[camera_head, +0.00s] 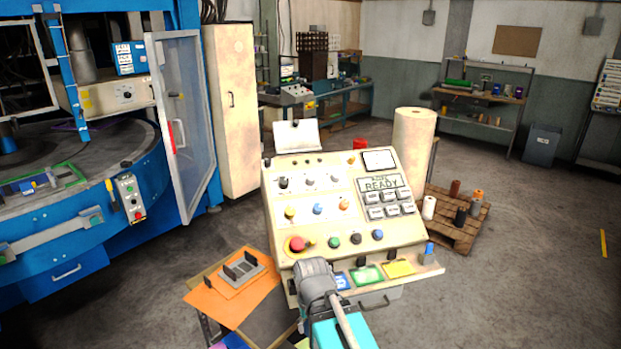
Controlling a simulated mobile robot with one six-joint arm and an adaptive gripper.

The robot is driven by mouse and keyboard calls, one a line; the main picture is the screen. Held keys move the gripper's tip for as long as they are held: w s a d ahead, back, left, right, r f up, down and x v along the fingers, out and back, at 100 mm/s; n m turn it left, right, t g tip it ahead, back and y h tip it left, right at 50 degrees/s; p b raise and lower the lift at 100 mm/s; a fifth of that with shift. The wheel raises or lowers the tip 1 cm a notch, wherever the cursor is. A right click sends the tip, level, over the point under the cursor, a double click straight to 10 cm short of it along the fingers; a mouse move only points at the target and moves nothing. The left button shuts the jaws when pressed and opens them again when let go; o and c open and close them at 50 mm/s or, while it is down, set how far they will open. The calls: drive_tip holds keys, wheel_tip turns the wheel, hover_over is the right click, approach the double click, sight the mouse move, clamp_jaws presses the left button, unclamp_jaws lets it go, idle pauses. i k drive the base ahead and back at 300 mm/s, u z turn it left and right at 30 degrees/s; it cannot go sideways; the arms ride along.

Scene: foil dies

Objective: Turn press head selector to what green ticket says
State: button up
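A cream control console (275,225) stands at the centre. Its top row has a black knob (284,183) and two grey knobs, one in the middle (309,182) and one to the right (335,178). Their labels are too small to read, so I cannot tell which is the press head selector. A green ticket (368,274) lies on the console's front ledge, between a blue ticket (342,281) and a yellow ticket (399,268); its writing is unreadable. My grey and teal arm shows at the bottom centre, in front of the console; I cannot make out gripper fingers.
A blue machine (110,205) with an open clear door (190,130) stands left. An orange board (222,308) lies front left. A pallet (465,238) stands right; floor beyond is clear.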

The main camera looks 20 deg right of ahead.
sight(310, 179)
drive_tip(key=i, duration=0.95)
